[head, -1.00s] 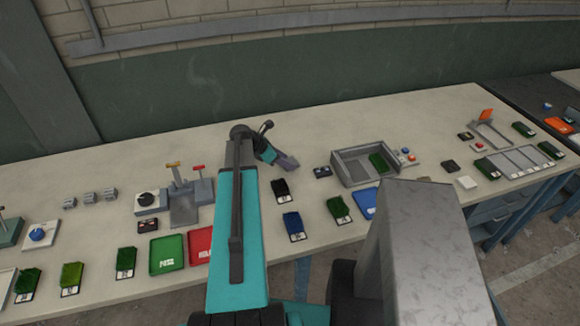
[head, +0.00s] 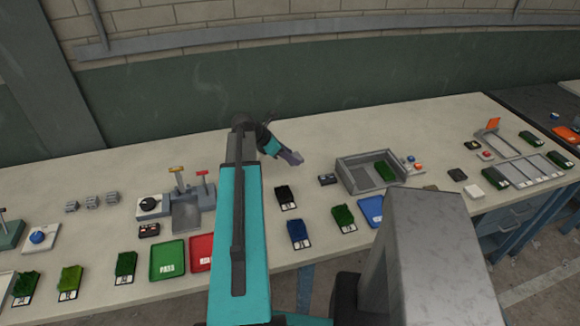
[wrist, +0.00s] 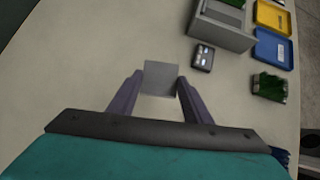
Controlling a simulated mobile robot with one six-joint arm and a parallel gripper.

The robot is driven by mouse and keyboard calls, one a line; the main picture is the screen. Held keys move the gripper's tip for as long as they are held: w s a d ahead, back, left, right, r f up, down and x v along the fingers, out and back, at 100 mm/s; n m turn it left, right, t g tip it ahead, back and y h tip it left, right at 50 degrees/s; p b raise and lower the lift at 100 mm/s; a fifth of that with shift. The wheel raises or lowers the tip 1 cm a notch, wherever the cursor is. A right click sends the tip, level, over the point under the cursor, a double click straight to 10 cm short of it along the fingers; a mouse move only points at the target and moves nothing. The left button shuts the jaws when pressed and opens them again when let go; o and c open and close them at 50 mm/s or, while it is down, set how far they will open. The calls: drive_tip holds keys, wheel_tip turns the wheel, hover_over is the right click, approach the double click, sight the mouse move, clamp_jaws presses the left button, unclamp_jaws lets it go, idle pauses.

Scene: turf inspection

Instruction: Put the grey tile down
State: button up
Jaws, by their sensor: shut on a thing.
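The grey tile (wrist: 161,79) shows in the wrist view as a flat, light grey square. It sits between the two purple-grey fingers of my gripper (wrist: 161,85), which is shut on it. The tile's far part sticks out past the fingertips, and pale tabletop shows around it. In the head view my gripper (head: 291,157) is over the back middle of the table (head: 330,133). The tile cannot be made out clearly there. I cannot tell whether the tile touches the table or is above it.
A grey open box (head: 352,177) with green turf and a small dark device (head: 327,180) stand to the right of my gripper. A black turf sample (head: 286,195) lies nearer the front. A lever fixture (head: 187,212) stands left. The table's back strip is clear.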

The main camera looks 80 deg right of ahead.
drive_tip(key=shift+r+b, duration=0.45)
drive_tip(key=shift+r, duration=1.45)
drive_tip(key=shift+s, duration=0.2)
